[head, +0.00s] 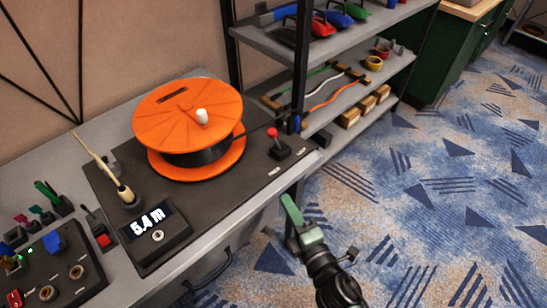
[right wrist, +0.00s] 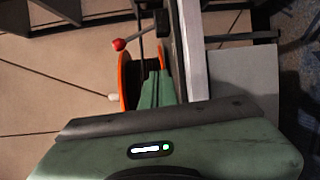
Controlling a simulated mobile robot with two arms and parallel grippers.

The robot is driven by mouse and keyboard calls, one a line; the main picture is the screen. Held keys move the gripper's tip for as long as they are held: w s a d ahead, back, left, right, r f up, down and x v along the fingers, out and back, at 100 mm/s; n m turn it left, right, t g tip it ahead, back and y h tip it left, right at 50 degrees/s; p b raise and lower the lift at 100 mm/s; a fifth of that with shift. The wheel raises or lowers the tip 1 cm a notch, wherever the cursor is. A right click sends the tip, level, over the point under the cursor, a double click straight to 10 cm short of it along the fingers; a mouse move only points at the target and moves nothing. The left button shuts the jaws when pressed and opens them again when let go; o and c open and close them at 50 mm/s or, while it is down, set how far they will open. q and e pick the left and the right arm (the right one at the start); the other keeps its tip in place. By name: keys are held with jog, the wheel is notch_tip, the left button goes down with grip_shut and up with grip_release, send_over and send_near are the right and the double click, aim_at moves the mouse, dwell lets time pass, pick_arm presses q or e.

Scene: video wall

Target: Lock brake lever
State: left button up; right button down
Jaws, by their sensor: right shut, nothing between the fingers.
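A short lever with a red ball knob (head: 272,133) stands on the dark base plate, right of the orange cable reel (head: 190,107). Small white labels lie beside it; I cannot read them. In the right wrist view the red knob (right wrist: 118,45) shows up and left of the fingers. A second lever with a long cream handle (head: 105,165) stands left of the reel. The frames do not say which is the brake lever. My right gripper (head: 291,209) is shut and empty, off the bench's front edge, apart from both levers; its green fingers (right wrist: 156,88) also show in the wrist view. My left gripper is not in view.
A display (head: 150,222) reading 5.4 m sits at the plate's front. A control box with knobs (head: 60,268) is at lower left. A shelf rack (head: 300,60) with cables and tools stands right behind the bench. The carpet (head: 440,200) to the right is free.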

aim_at(276, 141)
jog(key=r, duration=0.2)
jog(key=r+n, duration=0.1)
jog(key=r+n+t+y, duration=0.1)
jog(key=r, duration=0.1)
jog(key=shift+s+a+r+b, duration=0.1)
jog(key=shift+a+r+b, duration=0.2)
jog(key=shift+a+r, duration=0.1)
jog(key=w+d+p+x, duration=0.1)
jog(key=d+p+x, duration=0.1)
jog(key=x, duration=1)
jog(key=shift+w+r+p, duration=0.35)
jog(key=shift+w+p, duration=0.1)
jog(key=shift+p, duration=0.25)
jog(key=shift+d, duration=0.1)
